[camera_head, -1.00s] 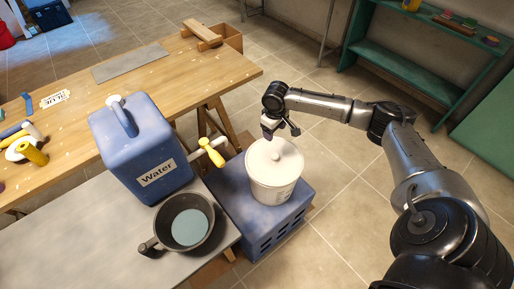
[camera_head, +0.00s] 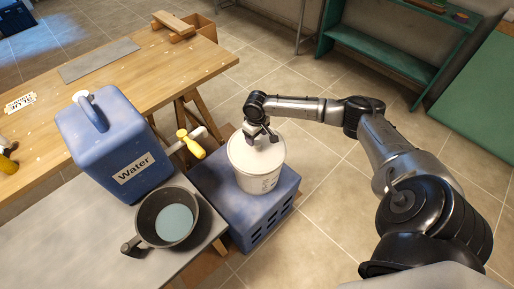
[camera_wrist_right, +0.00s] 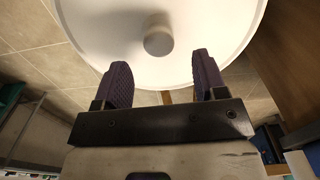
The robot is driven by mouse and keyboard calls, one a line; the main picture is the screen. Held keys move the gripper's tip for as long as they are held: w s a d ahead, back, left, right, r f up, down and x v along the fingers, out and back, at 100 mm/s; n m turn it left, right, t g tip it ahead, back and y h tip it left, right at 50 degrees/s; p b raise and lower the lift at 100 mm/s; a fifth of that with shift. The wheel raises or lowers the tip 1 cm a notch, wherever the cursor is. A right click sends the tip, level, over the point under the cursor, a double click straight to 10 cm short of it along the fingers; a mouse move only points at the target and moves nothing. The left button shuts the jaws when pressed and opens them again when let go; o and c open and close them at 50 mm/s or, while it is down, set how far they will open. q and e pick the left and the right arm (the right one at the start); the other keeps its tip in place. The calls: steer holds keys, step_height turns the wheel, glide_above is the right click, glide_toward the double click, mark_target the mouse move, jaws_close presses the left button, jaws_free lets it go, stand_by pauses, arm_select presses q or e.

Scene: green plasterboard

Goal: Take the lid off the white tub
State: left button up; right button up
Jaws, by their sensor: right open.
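The white tub (camera_head: 257,180) stands upright on a blue crate with its white lid (camera_head: 250,157) on top. The lid (camera_wrist_right: 215,30) fills the upper part of the right wrist view, with a round knob (camera_wrist_right: 158,40) at its middle. My right gripper (camera_head: 262,136) is over the lid and hides most of the knob in the head view. In the wrist view its two dark fingers (camera_wrist_right: 162,70) are apart, with the knob just beyond their tips and between their lines. Nothing is held. My left gripper is not in view.
The blue crate (camera_head: 262,222) bears the tub. Left of it are a blue water canister (camera_head: 105,150) with a yellow-handled tap (camera_head: 190,143) and a dark pan (camera_head: 148,212) on a grey bench. A green shelf (camera_head: 390,62) stands behind. Floor to the right is open.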

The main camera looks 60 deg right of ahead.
mark_target(257, 143)
steer(key=f+b, duration=0.2)
steer(key=f, duration=0.2)
steer(key=shift+s+f, duration=0.1)
steer(key=shift+s, duration=0.1)
steer(key=shift+f, duration=0.45)
steer(key=shift+c, duration=1.4)
steer(key=c, duration=0.7)
steer(key=shift+c, duration=0.2)
steer(key=shift+r, duration=0.15)
